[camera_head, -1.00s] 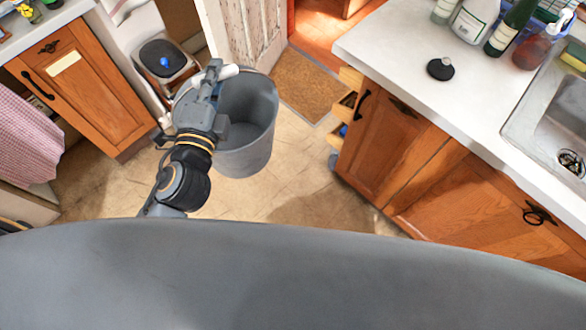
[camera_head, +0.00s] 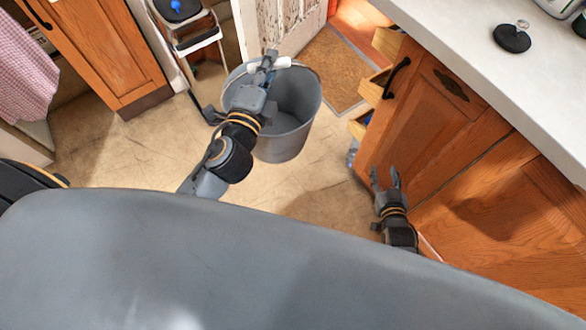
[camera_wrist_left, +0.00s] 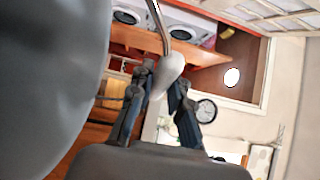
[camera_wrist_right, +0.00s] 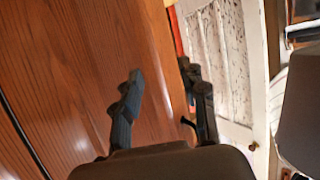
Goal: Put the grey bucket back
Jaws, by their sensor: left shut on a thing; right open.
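The grey bucket (camera_head: 288,125) hangs from its handle in front of me in the head view, its open top facing up. My left gripper (camera_head: 268,62) is shut on the bucket's white handle grip. In the left wrist view the white grip (camera_wrist_left: 170,70) sits between the fingers of the left gripper (camera_wrist_left: 160,95), and the bucket's grey wall (camera_wrist_left: 50,80) fills the left side. My right gripper (camera_head: 385,178) is open and empty, beside the wooden cabinet front. It also shows open in the right wrist view (camera_wrist_right: 165,90).
The wooden cabinet (camera_head: 440,130) and white counter (camera_head: 470,60) stand at right, with partly open drawers (camera_head: 375,85) at its far end. A step stool (camera_head: 195,40) stands at back left. A brown doormat (camera_head: 335,65) lies by the door (camera_head: 285,20). Tiled floor (camera_head: 120,165) at left is clear.

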